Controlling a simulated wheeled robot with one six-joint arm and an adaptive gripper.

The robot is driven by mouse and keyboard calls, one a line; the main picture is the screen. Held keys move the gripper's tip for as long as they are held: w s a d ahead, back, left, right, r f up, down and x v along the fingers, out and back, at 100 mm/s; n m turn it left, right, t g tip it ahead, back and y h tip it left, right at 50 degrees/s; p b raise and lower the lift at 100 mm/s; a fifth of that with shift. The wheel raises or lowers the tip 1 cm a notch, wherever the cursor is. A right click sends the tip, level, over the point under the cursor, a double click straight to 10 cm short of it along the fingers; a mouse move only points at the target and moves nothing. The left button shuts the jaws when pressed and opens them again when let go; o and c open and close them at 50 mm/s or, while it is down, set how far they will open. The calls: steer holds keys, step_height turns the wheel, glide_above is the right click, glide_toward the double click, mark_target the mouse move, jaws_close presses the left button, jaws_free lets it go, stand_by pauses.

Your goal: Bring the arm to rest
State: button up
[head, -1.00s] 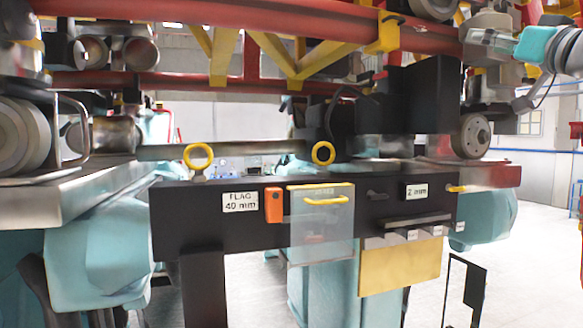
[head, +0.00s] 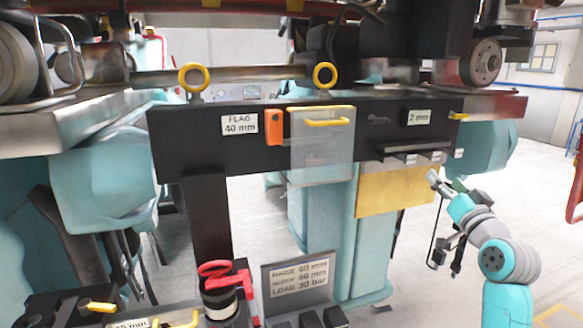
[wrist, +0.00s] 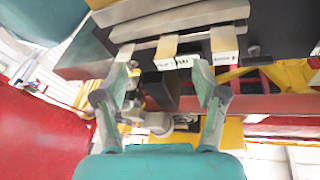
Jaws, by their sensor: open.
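My gripper (head: 438,182) is at the right in the head view, below the right end of the black beam (head: 265,150) and beside the yellow plate (head: 385,192). My arm (head: 495,255) comes up to it from the lower right corner. In the wrist view my gripper (wrist: 165,85) has its two fingers spread wide, with nothing held between them. Several blocks with small white labels (wrist: 192,60) show beyond the fingertips. Whether the fingers touch anything is hard to tell.
A clear panel with a yellow handle (head: 322,150) and an orange part (head: 273,127) are on the beam. A labelled grey plate (head: 298,285) and a red-handled device (head: 222,285) stand low in front. Pale floor (head: 480,190) is open at the right.

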steer(key=s+a+f+g+h, duration=0.1)
steer(key=s+a+f, duration=0.3)
steer(key=s+f, duration=0.6)
steer(key=s+a+f+g+h, duration=0.1)
steer(key=s+a+f, duration=0.35)
steer(key=f, duration=0.95)
steer(key=s+a+f+g, duration=0.1)
steer(key=s+a+f, duration=0.1)
steer(key=s+f, duration=0.85)
steer(key=s+a+f+g, duration=0.15)
steer(key=s+f, duration=0.25)
steer(key=s, duration=0.5)
steer(key=s+a+f, duration=0.3)
steer(key=s, duration=0.6)
steer(key=s+a+r+n, duration=0.1)
steer(key=s+r, duration=0.1)
steer(key=s, duration=0.7)
steer(key=s+a+r+n+g+y, duration=0.1)
steer(key=s+r+n, duration=0.1)
steer(key=s, duration=0.7)
steer(key=shift+a+r+n, duration=0.2)
steer(key=shift+a+n, duration=0.1)
steer(key=shift+a, duration=0.05)
steer(key=shift+g, duration=0.25)
